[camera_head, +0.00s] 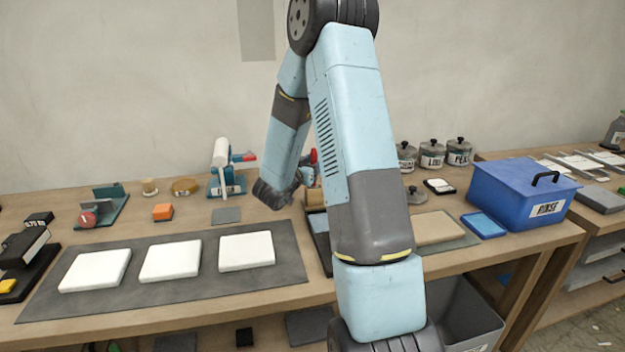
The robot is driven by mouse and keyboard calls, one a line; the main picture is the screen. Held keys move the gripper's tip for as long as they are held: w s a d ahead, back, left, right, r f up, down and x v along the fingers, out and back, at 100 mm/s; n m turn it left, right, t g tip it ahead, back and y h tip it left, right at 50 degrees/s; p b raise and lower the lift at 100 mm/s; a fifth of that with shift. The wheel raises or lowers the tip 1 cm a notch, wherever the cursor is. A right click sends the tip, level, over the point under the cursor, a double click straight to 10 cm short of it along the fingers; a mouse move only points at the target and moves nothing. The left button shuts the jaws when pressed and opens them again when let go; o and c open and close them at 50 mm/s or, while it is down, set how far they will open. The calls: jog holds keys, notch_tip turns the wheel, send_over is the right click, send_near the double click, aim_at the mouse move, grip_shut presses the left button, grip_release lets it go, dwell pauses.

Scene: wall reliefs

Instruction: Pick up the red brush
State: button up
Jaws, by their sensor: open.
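A small red piece (313,157) shows just left of my large arm link, above a tan block; it may be the red brush, but most of it is hidden behind my arm. My gripper (305,177) is close to it, at the end of the dark wrist, and is partly covered by the same link. It is open. Its fingertips are not clearly seen, and I cannot tell whether they touch the red piece.
Three white slabs (171,260) lie on a grey mat (200,289) on the wooden bench. A white-and-teal device (222,165) stands left of my wrist. Lidded jars (432,154), a blue RINSE box (521,194) and a tan slab (436,228) are on the right.

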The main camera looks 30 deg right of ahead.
grip_shut()
dwell(0.5)
